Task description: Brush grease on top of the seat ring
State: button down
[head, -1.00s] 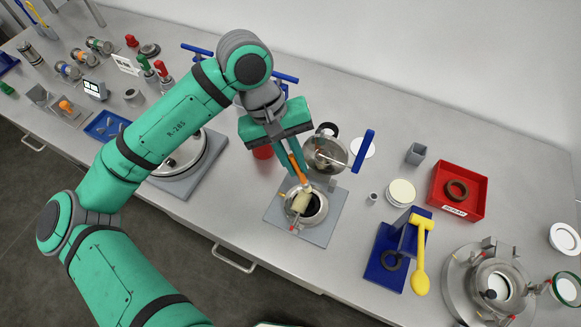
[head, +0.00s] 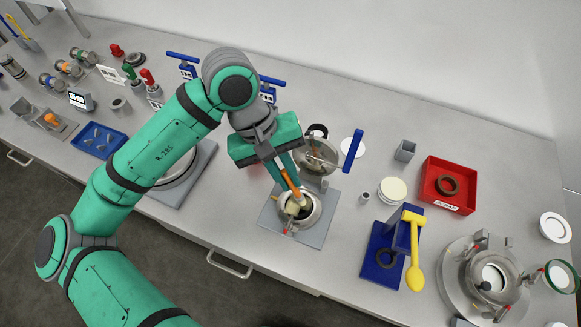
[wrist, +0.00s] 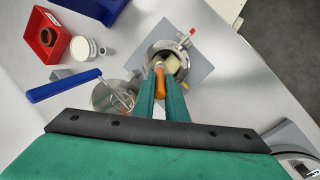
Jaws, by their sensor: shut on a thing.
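My gripper (head: 284,176) is shut on the orange handle of a brush (head: 292,187), which also shows in the wrist view (wrist: 160,82). The brush tilts downward, with its pale head over the opening of a small steel tank (head: 316,215). In the wrist view the pale head lies inside the outline of the tank's round rim (wrist: 153,52). I cannot tell whether the bristles touch the seat ring, and I cannot make out the ring separately from the rim. The tank's lid (head: 318,152) stands open behind it, with a long blue handle (head: 352,150).
The tank stands on a grey plate (head: 323,232). To the right are a pale-topped round tub (head: 392,190), a blue stand (head: 376,265) with a yellow spoon-like tool (head: 415,255), and a red bin (head: 470,178). A larger steel vessel (head: 455,285) stands at far right.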

jog(key=s, duration=0.2)
jog(key=s+a, duration=0.1)
jog(key=shift+s+a, duration=0.1)
jog(key=shift+s, duration=0.3)
jog(key=w+d, duration=0.2)
jog(key=w, duration=0.4)
jog(key=shift+w, duration=0.25)
dwell(0.7)
jog(key=shift+r, duration=2.95)
jog(key=shift+r, duration=0.15)
jog(key=shift+r, duration=1.35)
